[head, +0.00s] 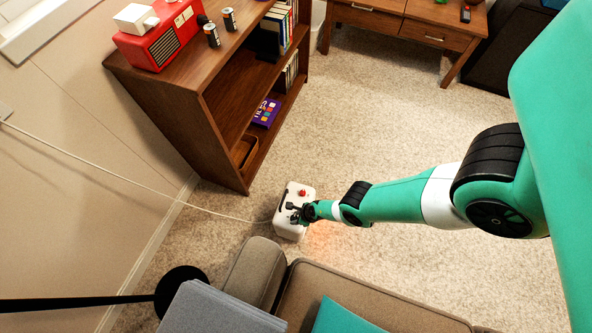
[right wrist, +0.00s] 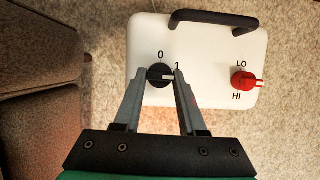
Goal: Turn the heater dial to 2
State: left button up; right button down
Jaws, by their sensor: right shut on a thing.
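The white heater (head: 288,226) stands on the carpet near the sofa, and its top also shows in the right wrist view (right wrist: 210,50). It has a black handle and a black dial (right wrist: 160,75) with marks 0 and 1 beside it. The dial's pale pointer points right, just below the 1; any further mark is hidden by my finger. A red LO/HI knob (right wrist: 242,80) sits to the right, its pointer facing right. My right gripper (right wrist: 160,77) is shut on the black dial; it also shows over the heater in the head view (head: 297,213). My left gripper is not in view.
A brown bookshelf (head: 165,92) with a red radio (head: 158,38) on top stands behind the heater. The sofa (head: 350,295) lies close in front. A white cord (head: 120,175) runs from the heater to the left wall. Open carpet lies to the right.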

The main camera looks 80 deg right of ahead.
jog(key=shift+s+a, duration=0.1)
jog(key=shift+f+m+h, duration=0.1)
jog(key=shift+m+h, duration=0.2)
jog(key=shift+m, duration=0.4)
jog(key=shift+c, duration=2.3)
grip_release()
jog(key=p+v, duration=1.1)
jog(key=p, duration=0.1)
jog(key=shift+r, duration=0.35)
